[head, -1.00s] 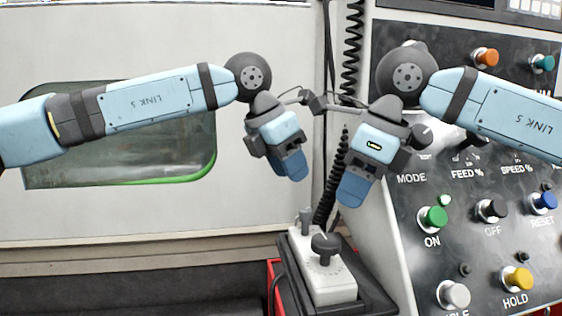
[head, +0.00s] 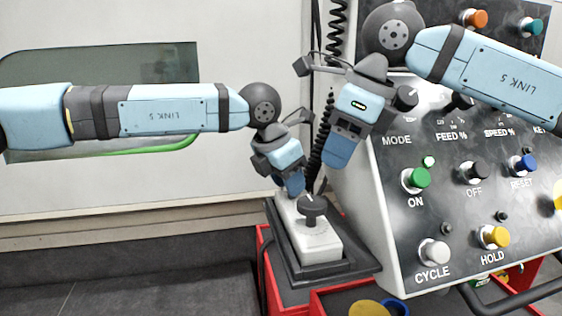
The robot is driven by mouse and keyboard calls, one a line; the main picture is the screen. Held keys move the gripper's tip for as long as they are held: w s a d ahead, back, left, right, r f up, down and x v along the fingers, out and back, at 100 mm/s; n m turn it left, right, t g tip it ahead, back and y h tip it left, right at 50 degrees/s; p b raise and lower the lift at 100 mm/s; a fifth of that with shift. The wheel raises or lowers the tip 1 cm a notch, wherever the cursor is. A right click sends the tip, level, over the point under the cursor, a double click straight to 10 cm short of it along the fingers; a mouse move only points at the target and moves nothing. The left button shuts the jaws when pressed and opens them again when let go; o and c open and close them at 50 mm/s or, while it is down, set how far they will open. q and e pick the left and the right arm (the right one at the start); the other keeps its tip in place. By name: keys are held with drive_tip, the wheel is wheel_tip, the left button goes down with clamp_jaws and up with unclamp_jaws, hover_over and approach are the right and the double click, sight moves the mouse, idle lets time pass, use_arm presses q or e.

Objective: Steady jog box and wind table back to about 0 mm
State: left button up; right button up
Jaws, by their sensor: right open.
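The jog box (head: 318,246) is a pale box lying in a dark holder (head: 350,266) at lower centre. A black knob (head: 312,207) stands on its top. My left gripper (head: 294,186) points down at the far end of the jog box, behind the knob. Its blue fingers overlap that end in the picture; I cannot tell whether they touch or grip it. My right gripper (head: 337,155) is open and hangs above and behind the box, beside the panel's left edge. It holds nothing that I can see. The table and any position readout are not visible.
A control panel (head: 450,205) with several buttons and dials fills the right side. A coiled black cable (head: 337,40) hangs behind my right gripper. A red cart (head: 265,245) carries the holder. A white machine door with a window and green-edged handle stands at left.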

use_arm(q)
drive_tip(key=shift+w+d+f, duration=0.1)
drive_tip(key=shift+d+f, duration=0.1)
drive_tip(key=shift+f, duration=0.3)
clamp_jaws()
drive_tip(key=shift+c, duration=1.8)
unclamp_jaws()
clamp_jaws()
use_arm(e)
drive_tip(key=o, duration=0.4)
drive_tip(key=shift+c, duration=0.2)
